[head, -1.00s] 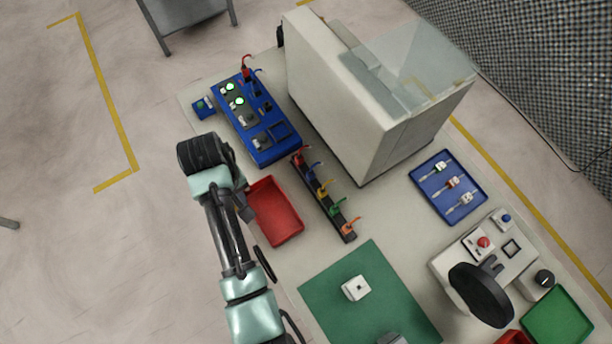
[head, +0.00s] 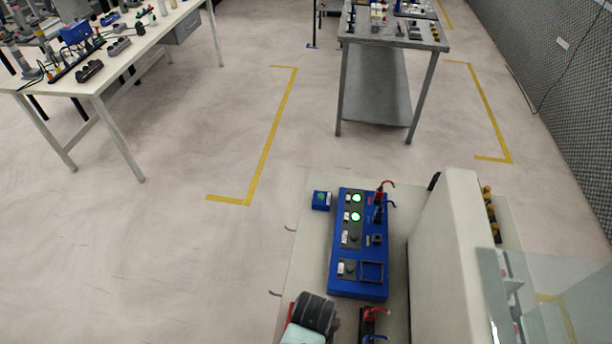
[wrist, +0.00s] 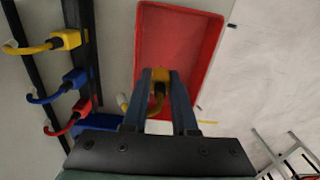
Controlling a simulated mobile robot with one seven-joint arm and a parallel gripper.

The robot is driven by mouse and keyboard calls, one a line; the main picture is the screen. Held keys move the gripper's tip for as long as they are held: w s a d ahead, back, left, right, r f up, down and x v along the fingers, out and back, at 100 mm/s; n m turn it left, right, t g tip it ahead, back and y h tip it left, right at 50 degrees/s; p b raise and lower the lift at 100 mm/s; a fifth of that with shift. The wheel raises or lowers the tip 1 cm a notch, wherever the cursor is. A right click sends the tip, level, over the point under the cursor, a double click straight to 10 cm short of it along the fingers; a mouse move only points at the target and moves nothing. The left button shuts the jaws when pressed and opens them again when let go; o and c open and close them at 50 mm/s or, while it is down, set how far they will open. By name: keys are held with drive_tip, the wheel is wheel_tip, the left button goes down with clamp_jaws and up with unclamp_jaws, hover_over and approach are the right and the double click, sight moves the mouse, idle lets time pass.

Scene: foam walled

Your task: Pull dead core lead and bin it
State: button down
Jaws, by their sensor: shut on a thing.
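My gripper (wrist: 162,84) is shut on a yellow-ended lead (wrist: 159,76); a dark loop of it shows between the fingers. In the wrist view, the held lead is over the red bin (wrist: 205,50), whose visible floor looks empty. I cannot tell its height above the bin. A pale yellow end shows beside the left finger; whether it belongs to the held lead is unclear. The blue test panel (head: 360,262) has two lit green lamps, with a red lead (head: 381,190) and a dark blue lead (head: 380,211) at its far right. The head view does not show my fingertips.
A dark rack (wrist: 83,55) holding yellow, blue and red leads is left of my gripper. A tall beige housing (head: 447,250) with a clear panel stands right of the test panel. A small blue box (head: 321,200) sits beside the panel. Other benches stand farther off; floor between is clear.

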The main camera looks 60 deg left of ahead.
wheel_tip(320, 180, down, 2)
drive_tip(key=shift+f+b, duration=0.1)
drive_tip(key=shift+b, duration=0.5)
drive_tip(key=c, duration=0.6)
unclamp_jaws()
drive_tip(key=shift+w, duration=0.1)
wheel_tip(320, 180, up, 13)
drive_tip(key=shift+r+b, duration=0.15)
drive_tip(key=shift+b, duration=0.2)
